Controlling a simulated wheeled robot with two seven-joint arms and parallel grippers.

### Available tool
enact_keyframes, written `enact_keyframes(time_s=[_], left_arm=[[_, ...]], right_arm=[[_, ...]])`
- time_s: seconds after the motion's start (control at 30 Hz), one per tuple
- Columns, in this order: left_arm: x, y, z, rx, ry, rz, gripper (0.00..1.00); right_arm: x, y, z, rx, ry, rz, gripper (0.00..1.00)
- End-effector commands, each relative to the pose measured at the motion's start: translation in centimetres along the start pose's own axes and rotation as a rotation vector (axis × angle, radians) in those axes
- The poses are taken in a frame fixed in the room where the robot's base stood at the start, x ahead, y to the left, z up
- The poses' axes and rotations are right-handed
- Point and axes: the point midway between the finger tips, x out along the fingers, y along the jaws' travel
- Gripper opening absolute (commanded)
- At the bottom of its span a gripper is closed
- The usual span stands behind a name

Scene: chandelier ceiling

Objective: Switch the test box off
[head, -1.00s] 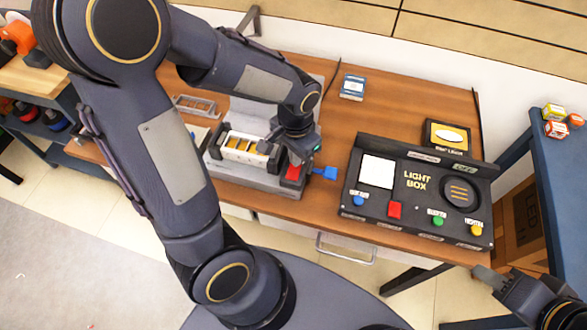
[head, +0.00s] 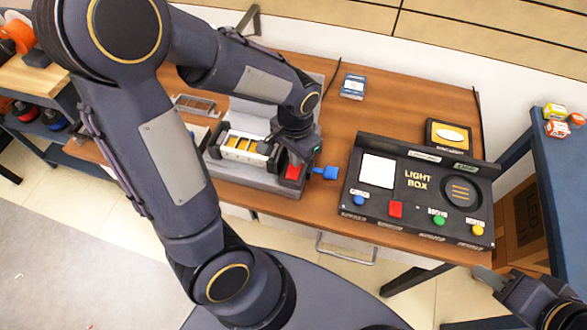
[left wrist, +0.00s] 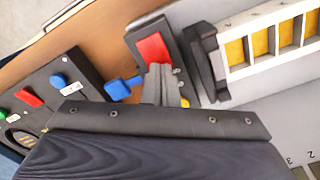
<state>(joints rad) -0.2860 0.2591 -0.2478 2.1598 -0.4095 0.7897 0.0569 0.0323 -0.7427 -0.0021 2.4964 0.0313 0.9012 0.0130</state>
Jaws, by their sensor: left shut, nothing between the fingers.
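The grey unit (head: 262,182), which seems to be the test box, stands on the wooden table. It holds a white frame with yellow cells (head: 243,146). At its right end is a dark block with a red rocker or button (head: 292,172), which also shows in the left wrist view (left wrist: 153,48). A blue knob (head: 325,172) sticks out beside it. My left gripper (left wrist: 163,75) is shut and empty, its tips at the near edge of the red part; whether they touch cannot be told. My right gripper (head: 482,272) is at the lower right, away from the unit.
A black light box (head: 415,190) with coloured buttons stands right of the unit. A small blue-and-white box (head: 352,86) lies behind. A blue shelf (head: 560,170) stands at the right. The table between the unit and the small box is clear.

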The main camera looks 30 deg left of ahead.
Motion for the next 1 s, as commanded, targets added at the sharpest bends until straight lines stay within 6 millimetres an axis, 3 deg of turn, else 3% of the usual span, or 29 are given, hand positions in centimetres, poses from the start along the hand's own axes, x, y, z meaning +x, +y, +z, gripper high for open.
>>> enact_keyframes(time_s=[0.77, 1.0], left_arm=[[1.3, 0.0, 0.0, 0.0, -0.001, 0.0, 0.0], [0.3, 0.0, 0.0, 0.0, -0.001, 0.0, 0.0]], right_arm=[[0.9, 0.4, 0.5, 0.0, 0.0, 0.0, 0.36], [0.2, 0.1, 0.1, 0.0, 0.0, 0.0, 0.36]])
